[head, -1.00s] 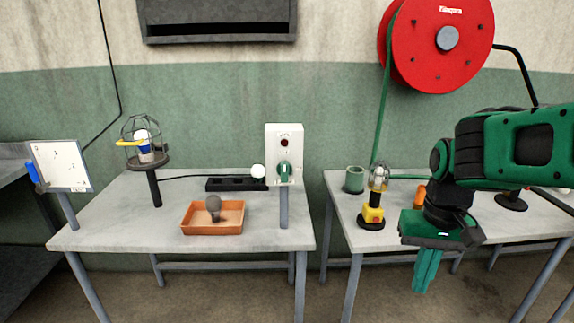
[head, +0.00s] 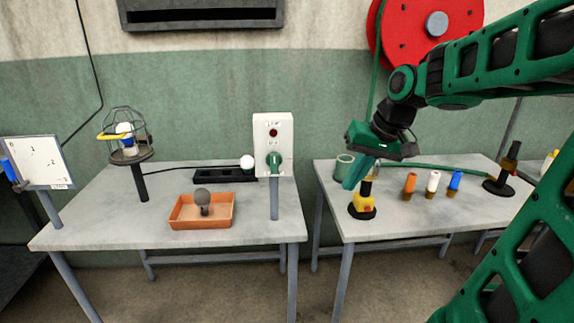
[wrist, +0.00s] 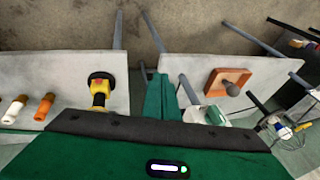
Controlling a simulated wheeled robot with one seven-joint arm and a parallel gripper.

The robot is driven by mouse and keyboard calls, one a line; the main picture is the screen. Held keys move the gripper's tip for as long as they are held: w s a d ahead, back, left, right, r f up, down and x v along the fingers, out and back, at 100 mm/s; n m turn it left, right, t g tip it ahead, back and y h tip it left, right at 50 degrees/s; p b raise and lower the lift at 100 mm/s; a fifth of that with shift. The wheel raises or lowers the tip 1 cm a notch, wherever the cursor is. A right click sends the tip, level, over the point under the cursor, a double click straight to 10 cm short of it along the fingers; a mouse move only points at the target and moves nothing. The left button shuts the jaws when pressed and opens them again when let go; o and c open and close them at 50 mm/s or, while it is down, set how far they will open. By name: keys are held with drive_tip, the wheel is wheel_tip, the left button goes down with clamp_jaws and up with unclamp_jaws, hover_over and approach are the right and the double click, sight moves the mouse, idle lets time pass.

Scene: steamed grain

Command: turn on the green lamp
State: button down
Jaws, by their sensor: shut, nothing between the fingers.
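No lamp that I can pick out as green shows. A white panel (head: 272,130) on a post carries a dark red round part and a green knob (head: 274,162). A small lamp with a yellow and black base (head: 362,205) stands on the right table; my gripper hides part of its top. It also shows in the wrist view (wrist: 100,92). My gripper (head: 349,184) is shut and empty, pointing down beside this lamp's top, right of the panel. Its green fingers show in the wrist view (wrist: 161,86). I cannot tell whether they touch the lamp.
A caged lamp (head: 128,150) with a blue and white bulb stands on the left table. An orange tray (head: 190,220) holds a grey bulb. A gap separates the tables.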

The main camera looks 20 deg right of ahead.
sight(274, 162)
drive_tip(key=w+a+r+n+t+y, duration=0.1)
drive_tip(key=w+a+r+t+y, duration=0.1)
drive_tip(key=w+r, duration=0.4)
drive_tip(key=w, duration=0.4)
drive_tip(key=shift+a+r+n, duration=0.2)
drive_tip(key=shift+a+n, duration=0.05)
drive_tip(key=shift+n, duration=0.15)
drive_tip(key=w+a+f, duration=0.6)
drive_tip(key=a+f, duration=0.1)
drive_tip(key=f, duration=0.1)
drive_tip(key=shift+w, duration=0.15)
drive_tip(key=shift+a, duration=0.2)
drive_tip(key=shift+f+y, duration=0.1)
drive_tip(key=shift+y, duration=0.2)
